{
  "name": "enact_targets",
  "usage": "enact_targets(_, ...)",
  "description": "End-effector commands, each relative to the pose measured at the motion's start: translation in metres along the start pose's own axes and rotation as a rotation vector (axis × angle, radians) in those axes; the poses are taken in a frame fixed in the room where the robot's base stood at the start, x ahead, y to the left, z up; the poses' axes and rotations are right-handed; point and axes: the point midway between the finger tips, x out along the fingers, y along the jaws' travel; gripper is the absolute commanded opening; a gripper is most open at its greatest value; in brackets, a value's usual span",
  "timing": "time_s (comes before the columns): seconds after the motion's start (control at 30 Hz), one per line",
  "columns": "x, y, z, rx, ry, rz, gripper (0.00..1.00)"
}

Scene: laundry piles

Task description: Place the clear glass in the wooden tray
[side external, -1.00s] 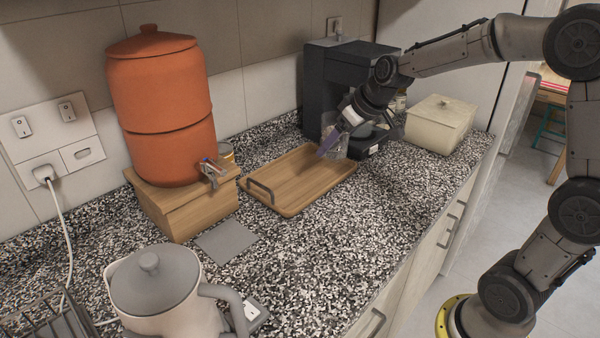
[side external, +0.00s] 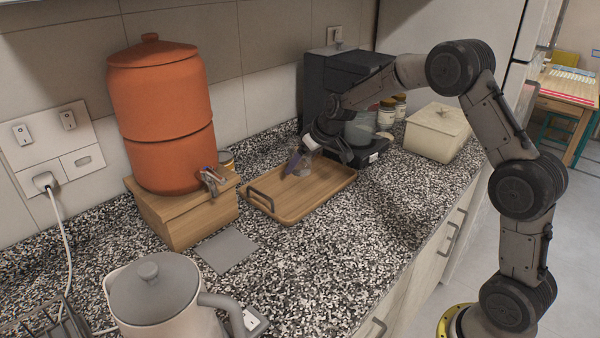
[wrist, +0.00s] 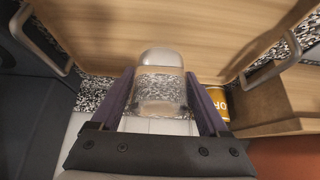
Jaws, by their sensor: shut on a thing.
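The clear glass (wrist: 160,92) is between the two purple fingers of my gripper (wrist: 161,82) in the wrist view, with a finger against each side. My gripper (side external: 298,163) is shut on it. In the side view the gripper is at the far part of the wooden tray (side external: 285,208), and the glass is small and partly hidden there. The tray is empty elsewhere and has dark metal handles. Its wooden floor (wrist: 110,45) fills the upper part of the wrist view. I cannot tell whether the glass touches the tray.
A black coffee machine (side external: 325,85) stands close behind my gripper. An orange clay dispenser (side external: 162,115) on a wooden box (side external: 190,215) is left of the tray. A cream lidded box (side external: 437,133) and jars are to the right. A kettle (side external: 155,290) stands in front.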

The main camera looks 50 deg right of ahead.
Motion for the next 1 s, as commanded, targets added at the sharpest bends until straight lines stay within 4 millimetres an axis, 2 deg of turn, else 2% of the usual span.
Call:
enact_targets(0.07, 0.005, 0.001, -0.002, 0.000, 0.003, 0.001, 0.00)
enact_targets(0.3, 0.029, 0.001, 0.014, 0.000, 0.002, 0.001, 0.00)
enact_targets(0.73, 0.033, 0.001, 0.016, 0.000, 0.003, 0.001, 0.00)
enact_targets(0.77, 0.034, 0.001, 0.017, 0.000, 0.000, 0.000, 0.83)
enact_targets(0.87, 0.034, 0.001, 0.018, 0.000, 0.000, 0.000, 1.00)
enact_targets(1.0, 0.034, 0.001, 0.018, 0.000, 0.000, 0.000, 1.00)
